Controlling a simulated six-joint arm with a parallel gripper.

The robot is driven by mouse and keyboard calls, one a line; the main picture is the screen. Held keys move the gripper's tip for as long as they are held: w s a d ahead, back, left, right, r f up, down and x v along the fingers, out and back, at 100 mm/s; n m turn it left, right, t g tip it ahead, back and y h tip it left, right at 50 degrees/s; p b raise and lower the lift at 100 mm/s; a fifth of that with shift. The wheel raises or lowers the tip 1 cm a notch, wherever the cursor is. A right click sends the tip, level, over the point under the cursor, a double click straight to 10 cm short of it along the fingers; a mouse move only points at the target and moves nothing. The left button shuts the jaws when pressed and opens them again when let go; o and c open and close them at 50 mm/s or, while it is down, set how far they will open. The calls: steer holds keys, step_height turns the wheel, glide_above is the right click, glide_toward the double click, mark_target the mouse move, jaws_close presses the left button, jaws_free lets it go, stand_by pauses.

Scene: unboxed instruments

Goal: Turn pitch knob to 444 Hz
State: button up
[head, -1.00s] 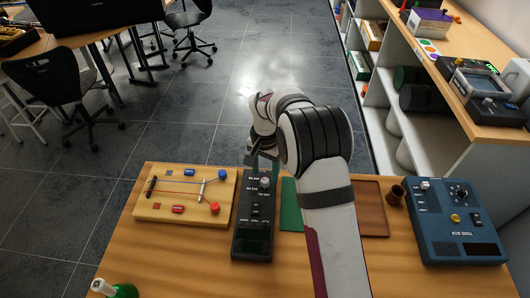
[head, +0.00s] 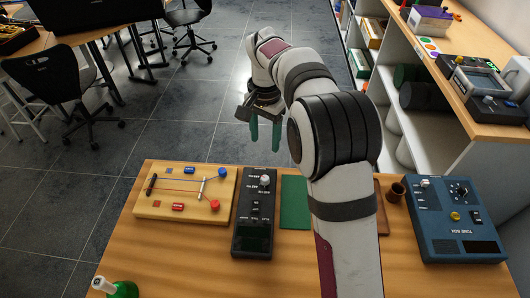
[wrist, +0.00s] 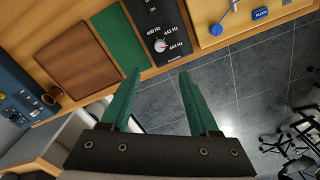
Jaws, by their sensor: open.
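The black tuner box (head: 253,215) lies on the wooden table. Its pale round pitch knob (head: 265,181) is at the far end. In the wrist view the knob (wrist: 160,45) sits among printed Hz labels, with 444 Hz close beside it. The knob's pointer is too small to read with certainty. My gripper (head: 265,138) has green fingers. It is open and empty, raised beyond the table's far edge and apart from the knob. In the wrist view the gap between my fingertips (wrist: 160,74) lies just below the knob, with nothing in it.
A wooden board with strings (head: 185,212) lies left of the tuner. A green mat (head: 293,203) and a brown tray (wrist: 75,72) lie to its right. A brown cup (head: 396,193) and a blue tone box (head: 455,244) are farther right.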

mark_target(265, 178)
step_height(265, 178, down, 15)
steer(key=shift+f, duration=0.2)
jaws_close()
